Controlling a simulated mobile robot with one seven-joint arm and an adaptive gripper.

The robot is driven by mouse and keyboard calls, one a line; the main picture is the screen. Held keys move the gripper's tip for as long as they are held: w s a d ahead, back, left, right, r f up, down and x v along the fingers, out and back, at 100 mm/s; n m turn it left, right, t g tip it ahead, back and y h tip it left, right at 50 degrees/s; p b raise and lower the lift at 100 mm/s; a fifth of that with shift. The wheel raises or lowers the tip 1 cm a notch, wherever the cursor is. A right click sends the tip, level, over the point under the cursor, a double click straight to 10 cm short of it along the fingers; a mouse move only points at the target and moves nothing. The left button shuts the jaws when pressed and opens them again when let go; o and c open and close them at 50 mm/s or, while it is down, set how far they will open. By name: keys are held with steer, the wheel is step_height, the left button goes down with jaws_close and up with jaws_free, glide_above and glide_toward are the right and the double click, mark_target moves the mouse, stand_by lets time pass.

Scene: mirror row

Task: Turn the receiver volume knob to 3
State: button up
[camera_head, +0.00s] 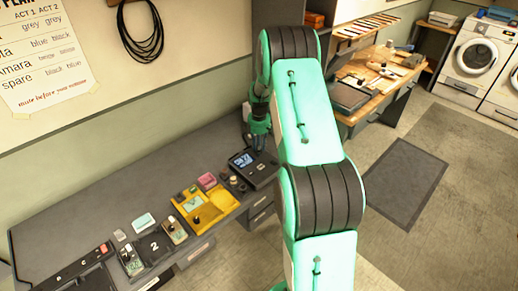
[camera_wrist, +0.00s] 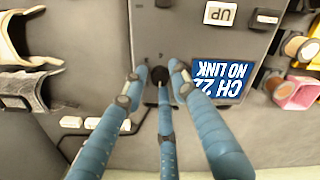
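The receiver (camera_wrist: 215,38) is a grey box with a blue screen (camera_wrist: 222,78) reading "CH 22 NO LINK", upside down in the wrist view. A dark round knob (camera_wrist: 160,75) sits on its face beside the screen, with small marks around it too blurred to read. My gripper (camera_wrist: 160,80) has its blue fingertips spread around this knob, with small gaps showing at the two sides. I cannot tell whether any fingertip touches it. In the head view my gripper (camera_head: 259,138) is just above and behind the receiver (camera_head: 262,174), and the knob is hard to make out.
Numbered boxes stand farther left.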

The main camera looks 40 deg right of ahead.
jaws_close()
